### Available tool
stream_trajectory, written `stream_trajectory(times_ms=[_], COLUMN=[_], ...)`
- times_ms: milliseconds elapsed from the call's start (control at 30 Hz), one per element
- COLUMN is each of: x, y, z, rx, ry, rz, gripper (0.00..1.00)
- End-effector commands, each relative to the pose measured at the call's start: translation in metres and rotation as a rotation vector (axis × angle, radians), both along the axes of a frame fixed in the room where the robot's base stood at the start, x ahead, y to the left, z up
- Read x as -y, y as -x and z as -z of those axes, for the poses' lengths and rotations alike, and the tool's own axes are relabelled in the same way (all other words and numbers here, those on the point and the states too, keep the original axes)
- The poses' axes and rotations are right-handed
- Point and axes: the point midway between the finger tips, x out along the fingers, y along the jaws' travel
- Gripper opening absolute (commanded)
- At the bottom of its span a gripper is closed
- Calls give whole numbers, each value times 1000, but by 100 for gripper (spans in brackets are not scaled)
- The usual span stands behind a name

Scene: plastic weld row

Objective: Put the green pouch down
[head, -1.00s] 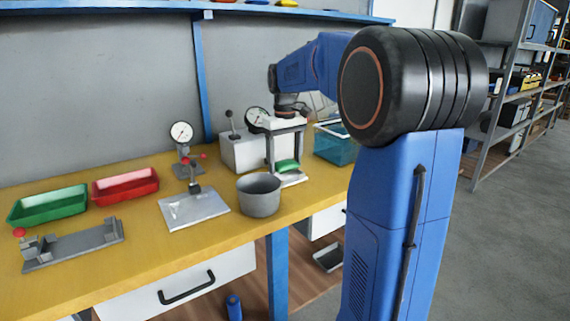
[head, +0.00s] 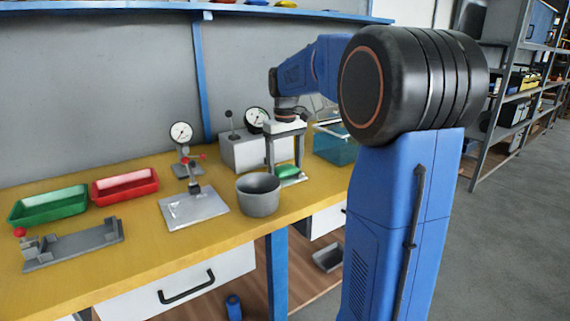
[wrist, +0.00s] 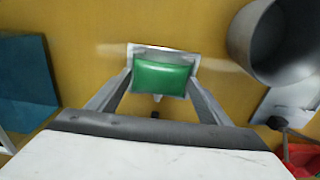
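The green pouch (head: 287,172) is between the two fingers of my gripper (head: 286,165). In the wrist view the pouch (wrist: 161,76) fills the gap, with one finger of my gripper (wrist: 161,82) against each side edge, so the gripper looks shut on it.
A grey pot (head: 258,194) stands close to the left of the gripper. A grey box with a dial gauge (head: 243,150) is behind, and a teal bin (head: 335,149) is to the right. A clamp on a metal plate (head: 193,208) and red (head: 125,187) and green (head: 48,205) trays stand farther left.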

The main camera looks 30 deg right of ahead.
Motion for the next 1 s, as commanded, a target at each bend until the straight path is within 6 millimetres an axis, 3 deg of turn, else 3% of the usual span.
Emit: stream_trajectory(times_ms=[33, 467, 1000], x=[-2, -3, -2], y=[2, 2, 2], z=[13, 5, -96], rx=[-26, -24, -14], ry=[-8, -10, -6], rz=[-1, -2, -1], gripper=[88, 88, 88])
